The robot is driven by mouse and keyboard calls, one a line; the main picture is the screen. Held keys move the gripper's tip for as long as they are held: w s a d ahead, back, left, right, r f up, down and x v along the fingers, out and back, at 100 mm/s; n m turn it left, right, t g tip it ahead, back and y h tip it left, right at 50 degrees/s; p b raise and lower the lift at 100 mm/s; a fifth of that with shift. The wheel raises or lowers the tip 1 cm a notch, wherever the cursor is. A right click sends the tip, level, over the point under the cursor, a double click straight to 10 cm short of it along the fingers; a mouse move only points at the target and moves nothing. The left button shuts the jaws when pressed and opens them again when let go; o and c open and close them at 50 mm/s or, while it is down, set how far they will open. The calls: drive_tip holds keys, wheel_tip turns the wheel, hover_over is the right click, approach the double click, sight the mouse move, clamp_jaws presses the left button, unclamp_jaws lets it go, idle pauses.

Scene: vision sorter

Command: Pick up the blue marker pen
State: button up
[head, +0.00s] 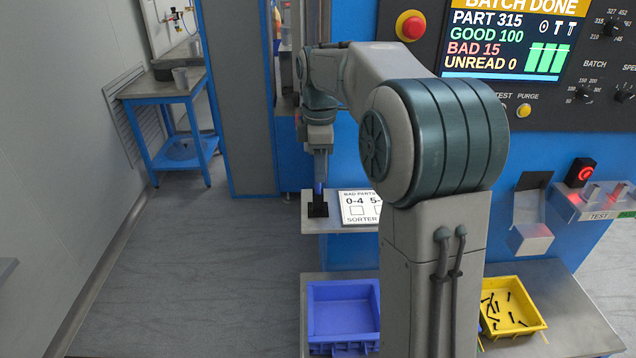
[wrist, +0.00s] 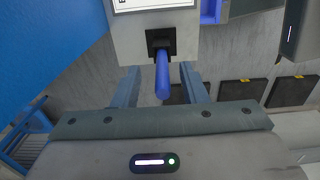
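The blue marker pen (wrist: 162,78) stands in a black square holder (wrist: 161,42) on a small grey shelf. In the head view the blue marker pen (head: 319,188) shows as a small blue piece just above the black holder (head: 317,210). My gripper (wrist: 158,69) is open, with one finger on each side of the pen and a gap on both sides. In the head view my gripper (head: 319,172) points down over the pen, and its fingers are too small there to tell apart.
A white "BAD PARTS" card (head: 359,207) lies on the shelf (head: 325,226), right of the holder. A blue bin (head: 343,290) and a yellow tray (head: 513,305) of black parts stand lower down. The blue machine rises behind. The floor at left is clear.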

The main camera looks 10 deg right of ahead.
drive_tip(key=shift+s+a+f, duration=0.1)
drive_tip(key=shift+a+f, duration=0.1)
drive_tip(key=shift+f, duration=1.75)
clamp_jaws()
drive_tip(key=shift+r, duration=0.15)
wheel_tip(320, 180, up, 4)
drive_tip(key=s+d+r+b, duration=0.1)
drive_tip(key=s+d+r, duration=0.4)
drive_tip(key=d, duration=0.5)
drive_tip(key=shift+s+d+r, duration=0.2)
drive_tip(key=shift+r, duration=0.65)
